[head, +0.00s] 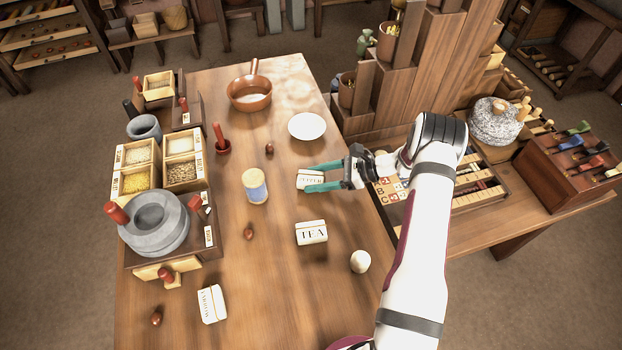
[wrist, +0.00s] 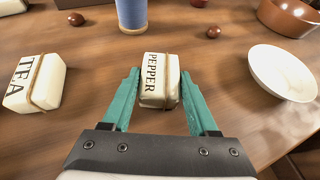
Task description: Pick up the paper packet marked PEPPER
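The paper packet marked PEPPER (wrist: 158,82) is cream with black lettering and a tan string. It lies on the wooden table (head: 290,285). In the wrist view it sits between the two teal fingers of my gripper (wrist: 158,100), with a gap showing on the finger sides. In the head view the packet (head: 309,178) is partly hidden by my gripper (head: 322,177), whose fingers reach to the left on either side of it. My gripper is open and holds nothing. The packet appears to rest on the table.
A TEA packet (head: 312,232) lies nearer the front, and another packet (head: 212,304) lies front left. A stone quern (head: 155,222) is left.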

